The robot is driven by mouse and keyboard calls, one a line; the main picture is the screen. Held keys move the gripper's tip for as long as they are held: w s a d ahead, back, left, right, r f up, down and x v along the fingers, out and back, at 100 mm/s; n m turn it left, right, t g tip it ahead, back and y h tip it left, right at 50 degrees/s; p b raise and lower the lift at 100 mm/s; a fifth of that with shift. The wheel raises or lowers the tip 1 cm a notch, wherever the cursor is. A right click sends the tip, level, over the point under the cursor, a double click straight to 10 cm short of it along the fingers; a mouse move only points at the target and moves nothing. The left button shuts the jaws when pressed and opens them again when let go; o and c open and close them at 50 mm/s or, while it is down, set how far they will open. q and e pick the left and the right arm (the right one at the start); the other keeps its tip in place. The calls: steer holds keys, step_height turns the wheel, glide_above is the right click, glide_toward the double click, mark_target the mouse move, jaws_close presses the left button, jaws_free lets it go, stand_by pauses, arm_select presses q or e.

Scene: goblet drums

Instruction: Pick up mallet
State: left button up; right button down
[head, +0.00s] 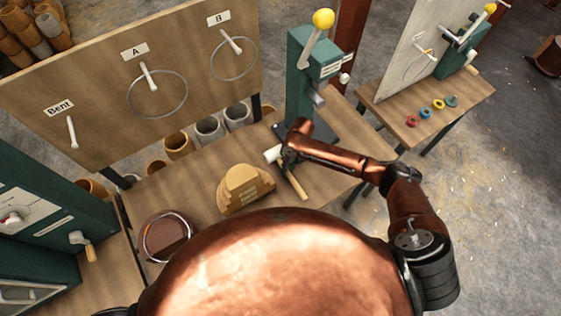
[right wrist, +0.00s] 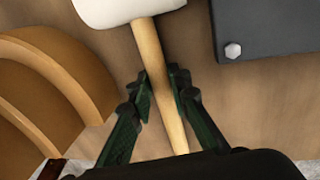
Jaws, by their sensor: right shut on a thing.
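The mallet has a white head (head: 272,154) and a light wooden handle (head: 294,181). It lies on or just above the wooden bench, right of the stepped wooden block. My right gripper (head: 287,160) is over the mallet, close behind its head. In the right wrist view the mallet's white head (right wrist: 128,10) is at the top, and its handle runs down between the two dark green fingers of my right gripper (right wrist: 162,95), which is shut on the handle. Whether the mallet touches the bench is unclear. My left gripper is not in view.
The stepped wooden block (head: 243,190) stands close left of the mallet. A green press (head: 312,80) on a dark base plate (right wrist: 268,30) stands just beyond it. A round drum piece with a ring (head: 166,236) is at the bench's left. A labelled board (head: 100,90) rises behind.

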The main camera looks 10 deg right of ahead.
steer(key=shift+w+r, duration=0.1)
stand_by(0.3)
steer(key=shift+r, duration=0.55)
steer(key=s+d+r+b, duration=0.1)
steer(key=s+d+r, duration=0.7)
steer(key=s+r, duration=0.3)
steer(key=shift+s+d+r+b, duration=0.2)
steer(key=shift+r+b, duration=0.1)
steer(key=shift+r, duration=0.1)
steer(key=shift+a, duration=0.1)
